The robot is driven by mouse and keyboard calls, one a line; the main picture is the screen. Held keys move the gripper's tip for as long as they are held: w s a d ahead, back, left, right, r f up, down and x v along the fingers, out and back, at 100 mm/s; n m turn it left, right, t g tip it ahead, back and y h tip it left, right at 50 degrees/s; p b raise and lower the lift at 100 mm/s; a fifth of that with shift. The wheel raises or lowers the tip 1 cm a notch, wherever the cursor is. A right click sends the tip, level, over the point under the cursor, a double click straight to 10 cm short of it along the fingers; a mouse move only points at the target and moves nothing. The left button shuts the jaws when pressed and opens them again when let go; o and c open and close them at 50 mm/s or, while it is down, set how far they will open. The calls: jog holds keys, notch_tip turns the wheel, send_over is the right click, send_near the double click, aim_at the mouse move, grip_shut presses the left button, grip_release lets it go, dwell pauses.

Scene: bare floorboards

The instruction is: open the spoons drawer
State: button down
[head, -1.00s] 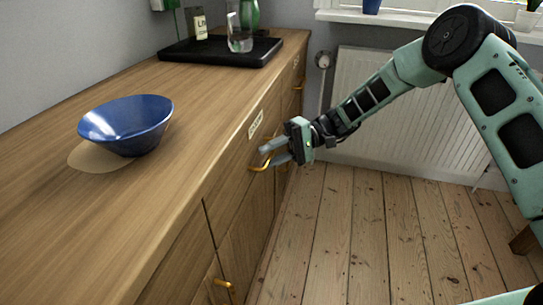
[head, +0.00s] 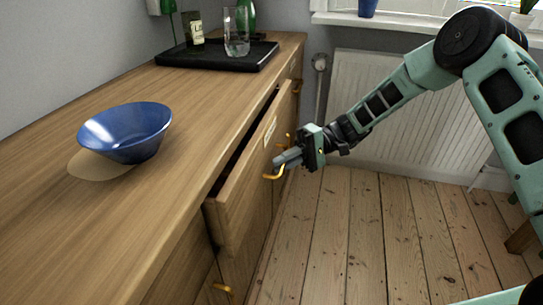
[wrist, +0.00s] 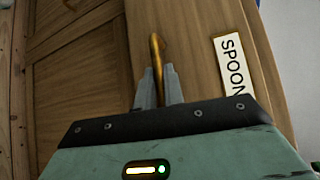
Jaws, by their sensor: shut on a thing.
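The spoons drawer (head: 238,203) is pulled partly out of the wooden cabinet, with a dark gap showing behind its front. Its white label (wrist: 233,65) reads "SPOON" in the wrist view, with the end cut off. My gripper (head: 279,166) is at the drawer front, shut on the brass handle (head: 273,177). In the wrist view the handle (wrist: 157,57) runs between the two grey fingers. The inside of the drawer is too dark to make out.
A blue bowl (head: 126,132) stands on the wooden counter (head: 150,210). A black tray (head: 205,60) at the far end holds a glass (head: 237,38) and bottles. A white radiator (head: 385,110) stands behind my arm. The floorboards (head: 350,240) beside the cabinet are clear.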

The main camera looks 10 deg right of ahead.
jog(key=s+d+p, duration=0.3)
jog(key=s+d, duration=0.1)
jog(key=d, duration=0.8)
jog(key=s+d+p, duration=0.3)
jog(key=s+d, duration=0.2)
jog(key=d, duration=0.6)
jog(key=shift+s+d, duration=0.3)
jog(key=shift+d, duration=0.05)
jog(key=c, duration=1.5)
grip_release()
jog(key=v, duration=1.7)
jog(key=shift+w+d, duration=0.1)
jog(key=shift+d, duration=0.1)
